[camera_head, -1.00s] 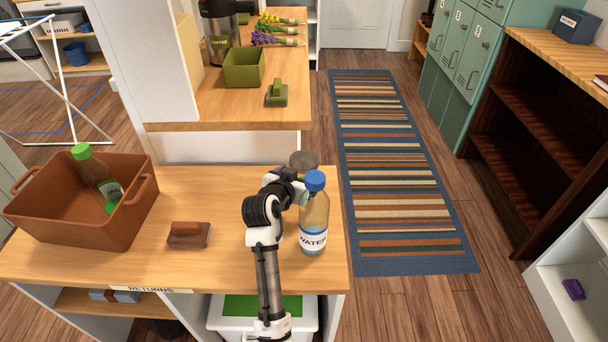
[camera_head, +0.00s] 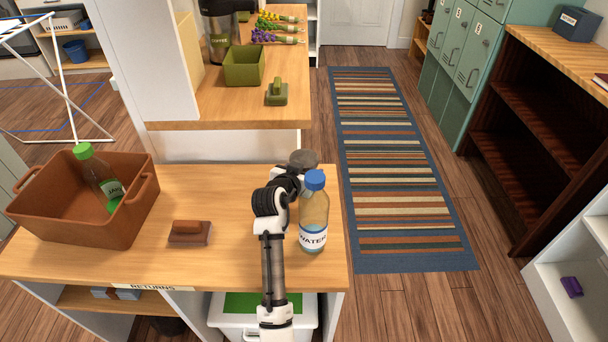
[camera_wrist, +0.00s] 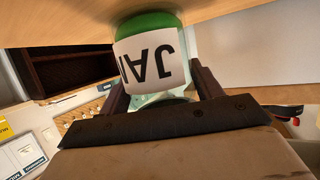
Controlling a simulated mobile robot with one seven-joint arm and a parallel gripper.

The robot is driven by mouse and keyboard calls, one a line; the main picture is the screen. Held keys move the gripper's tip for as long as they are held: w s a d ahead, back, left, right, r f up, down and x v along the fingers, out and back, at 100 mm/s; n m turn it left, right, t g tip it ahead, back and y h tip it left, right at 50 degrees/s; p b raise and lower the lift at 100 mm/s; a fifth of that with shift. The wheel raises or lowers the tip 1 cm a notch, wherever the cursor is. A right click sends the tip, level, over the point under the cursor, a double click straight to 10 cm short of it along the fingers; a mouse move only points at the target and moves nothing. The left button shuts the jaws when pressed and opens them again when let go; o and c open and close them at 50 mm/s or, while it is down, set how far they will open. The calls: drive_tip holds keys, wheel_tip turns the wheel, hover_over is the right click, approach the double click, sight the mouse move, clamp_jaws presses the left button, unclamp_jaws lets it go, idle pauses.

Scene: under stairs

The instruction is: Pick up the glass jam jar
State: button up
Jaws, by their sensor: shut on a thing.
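The glass jam jar shows in the wrist view (camera_wrist: 150,60) with a white JAM label, upside down in the picture, and green at its end by the wooden surface. My gripper (camera_wrist: 161,92) has one finger on each side of the jar and is shut on it. In the head view only the jar's round grey top (camera_head: 303,158) shows past my gripper (camera_head: 292,178); the rest is hidden by the arm and a bottle. I cannot tell whether the jar touches the counter.
A blue-capped water bottle (camera_head: 313,215) stands close to the right of my arm. A brown sponge-like block (camera_head: 189,233) and a brown crate (camera_head: 75,230) holding a green-capped bottle (camera_head: 98,175) are on the counter (camera_head: 200,275) to the left.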

drive_tip(key=shift+r, duration=0.15)
wheel_tip(320, 180, up, 20)
drive_tip(key=b, duration=0.2)
idle(1.2)
idle(0.4)
